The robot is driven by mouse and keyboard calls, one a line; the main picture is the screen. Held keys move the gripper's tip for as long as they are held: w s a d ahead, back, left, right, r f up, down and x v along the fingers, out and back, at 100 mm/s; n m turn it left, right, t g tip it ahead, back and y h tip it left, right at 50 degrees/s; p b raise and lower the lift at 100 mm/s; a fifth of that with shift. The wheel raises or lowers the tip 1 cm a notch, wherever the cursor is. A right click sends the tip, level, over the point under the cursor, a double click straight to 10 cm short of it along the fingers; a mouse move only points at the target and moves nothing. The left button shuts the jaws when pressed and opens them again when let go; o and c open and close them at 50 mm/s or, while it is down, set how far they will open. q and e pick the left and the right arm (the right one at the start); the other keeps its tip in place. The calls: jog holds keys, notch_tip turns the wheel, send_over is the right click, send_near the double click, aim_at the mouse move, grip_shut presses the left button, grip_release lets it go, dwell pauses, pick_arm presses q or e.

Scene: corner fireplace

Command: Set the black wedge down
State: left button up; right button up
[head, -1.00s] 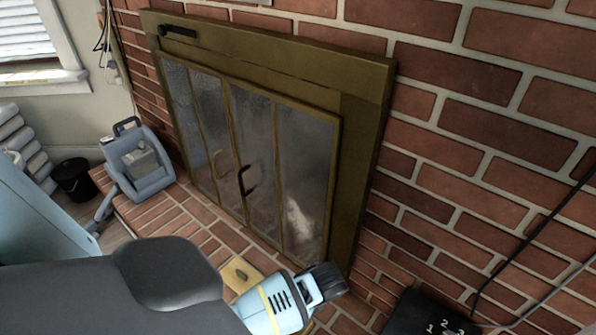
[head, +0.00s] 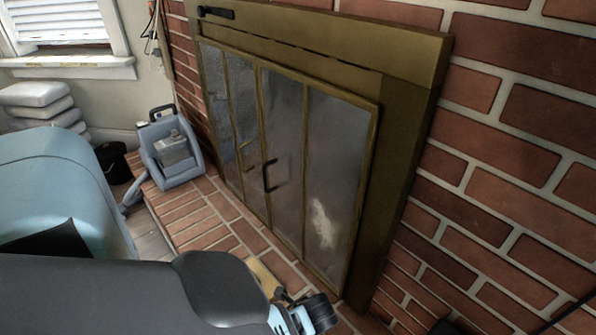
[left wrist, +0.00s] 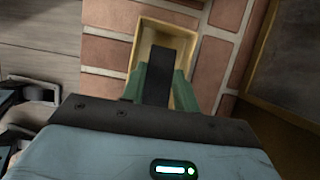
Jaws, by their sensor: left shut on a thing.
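The black wedge (left wrist: 158,78) stands between the two green fingers of my left gripper (left wrist: 160,90) in the left wrist view. The gripper is shut on it. Beyond the wedge is a shallow yellow tray (left wrist: 168,27) on the brick hearth; the wedge overlaps its opening in this view. I cannot tell how high the wedge is above the tray. In the head view my arm partly hides the yellow tray (head: 262,275). My left wrist is at the bottom there, and its fingertips and the wedge cannot be made out. My right gripper is not in view.
The fireplace's brass-framed glass doors (head: 290,150) rise close beside my left wrist. A grey-blue carpet-cleaner-like machine (head: 172,155) stands on the far hearth, near a black bucket (head: 112,162). Bare hearth bricks (head: 205,220) lie between the machine and my arm.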

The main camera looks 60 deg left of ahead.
pick_arm(q)
notch_tip(320, 180, down, 5)
jog(key=shift+r+b, duration=0.1)
jog(key=shift+b, duration=1.15)
jog(key=shift+f, duration=0.35)
jog(key=shift+r, duration=0.15)
jog(key=o, duration=0.6)
jog(key=shift+o, duration=0.4)
